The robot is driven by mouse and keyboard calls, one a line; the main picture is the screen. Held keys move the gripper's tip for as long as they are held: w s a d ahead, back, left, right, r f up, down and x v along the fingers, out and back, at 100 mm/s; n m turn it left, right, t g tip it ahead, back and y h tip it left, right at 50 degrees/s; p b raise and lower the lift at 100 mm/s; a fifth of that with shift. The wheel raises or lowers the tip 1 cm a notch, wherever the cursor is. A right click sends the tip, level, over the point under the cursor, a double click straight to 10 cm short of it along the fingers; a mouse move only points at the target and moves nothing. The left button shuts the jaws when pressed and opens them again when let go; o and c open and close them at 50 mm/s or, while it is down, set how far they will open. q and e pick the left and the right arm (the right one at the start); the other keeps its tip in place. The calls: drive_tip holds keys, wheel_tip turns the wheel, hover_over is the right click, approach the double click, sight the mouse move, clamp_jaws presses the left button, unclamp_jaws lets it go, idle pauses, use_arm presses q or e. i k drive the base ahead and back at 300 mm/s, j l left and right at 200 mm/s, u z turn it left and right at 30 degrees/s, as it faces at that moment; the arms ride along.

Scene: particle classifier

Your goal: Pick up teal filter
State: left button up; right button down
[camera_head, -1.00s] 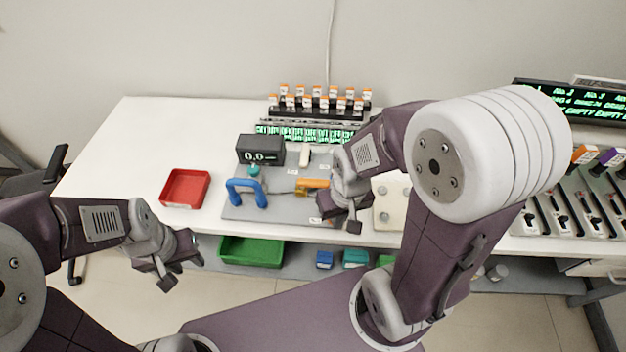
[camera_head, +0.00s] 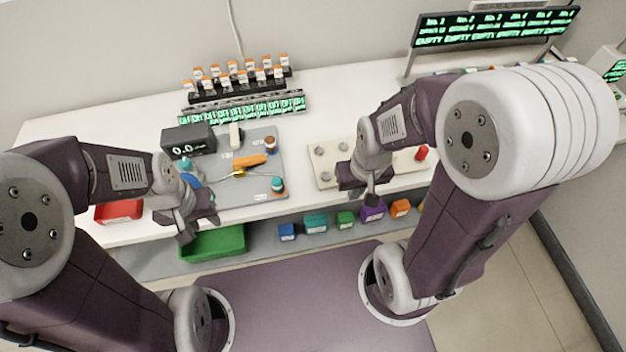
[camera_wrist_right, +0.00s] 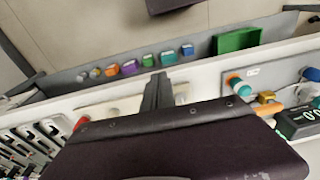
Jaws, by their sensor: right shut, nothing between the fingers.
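A small teal box (camera_head: 315,222), the likely teal filter, sits on the grey lower shelf below the table's front edge, between a blue box (camera_head: 287,231) and a green box (camera_head: 345,219). It also shows in the right wrist view (camera_wrist_right: 167,57). My right gripper (camera_head: 370,196) is shut and empty, above the table's front edge, to the right of and higher than the teal box. Its fingers (camera_wrist_right: 157,90) show close together in the right wrist view. My left gripper (camera_head: 200,228) hangs at the front edge on the left; its opening is unclear.
A purple box (camera_head: 373,210) and an orange box (camera_head: 400,208) share the shelf. A green tray (camera_head: 215,243) is at the shelf's left. The table edge overhangs the shelf. On top lie a grey mat (camera_head: 258,160), a beige board (camera_head: 325,175) and a red tray (camera_head: 118,211).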

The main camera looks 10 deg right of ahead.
sight(276, 184)
drive_tip(key=j+z, duration=0.35)
drive_tip(key=j, duration=0.3)
drive_tip(key=j+z, duration=0.3)
drive_tip(key=j, duration=0.35)
